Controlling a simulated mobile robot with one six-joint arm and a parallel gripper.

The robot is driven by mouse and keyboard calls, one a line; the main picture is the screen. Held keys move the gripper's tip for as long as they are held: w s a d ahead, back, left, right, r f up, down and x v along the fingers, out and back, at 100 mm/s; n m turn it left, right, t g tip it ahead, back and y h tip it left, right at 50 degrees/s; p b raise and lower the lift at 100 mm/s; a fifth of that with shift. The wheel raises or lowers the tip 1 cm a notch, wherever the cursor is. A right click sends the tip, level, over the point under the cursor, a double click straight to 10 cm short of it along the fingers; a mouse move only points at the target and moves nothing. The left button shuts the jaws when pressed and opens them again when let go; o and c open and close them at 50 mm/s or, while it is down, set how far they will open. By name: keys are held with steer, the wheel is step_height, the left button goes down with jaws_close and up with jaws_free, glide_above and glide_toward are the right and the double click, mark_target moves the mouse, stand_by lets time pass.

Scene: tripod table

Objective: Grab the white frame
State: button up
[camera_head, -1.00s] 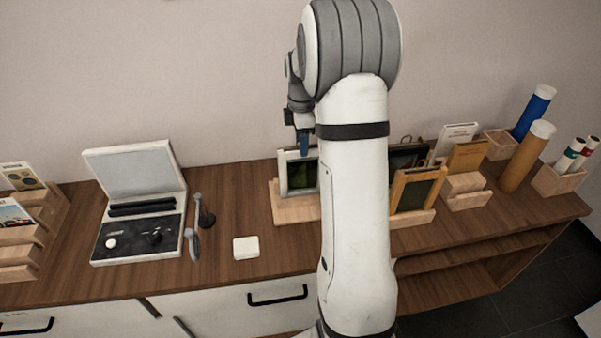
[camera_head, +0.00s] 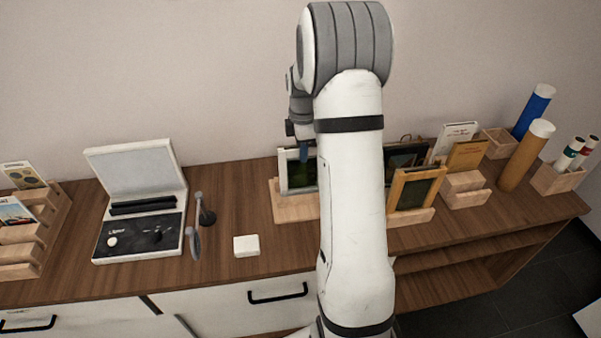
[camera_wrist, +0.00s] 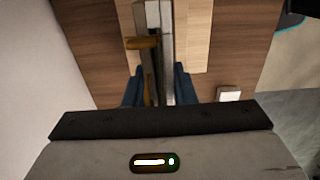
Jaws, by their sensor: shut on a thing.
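The white frame (camera_head: 283,172) with a dark green picture stands upright on a light wooden stand (camera_head: 296,208) in the head view. My arm hides its right part. My gripper (camera_head: 304,152) points down at the frame's top edge, and its blue fingers overlap it. In the wrist view the white frame (camera_wrist: 166,45) shows edge-on, running up from between the two blue fingers of my gripper (camera_wrist: 159,88). The fingers are shut on it. The wooden stand (camera_wrist: 195,40) lies below. I cannot tell whether the frame's base is clear of the stand.
A wooden-framed picture (camera_head: 415,188) and a dark frame (camera_head: 400,158) stand just right of my arm. Tubes (camera_head: 525,155) stand far right.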

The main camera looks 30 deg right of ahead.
jaws_close()
steer(key=shift+r, duration=0.2)
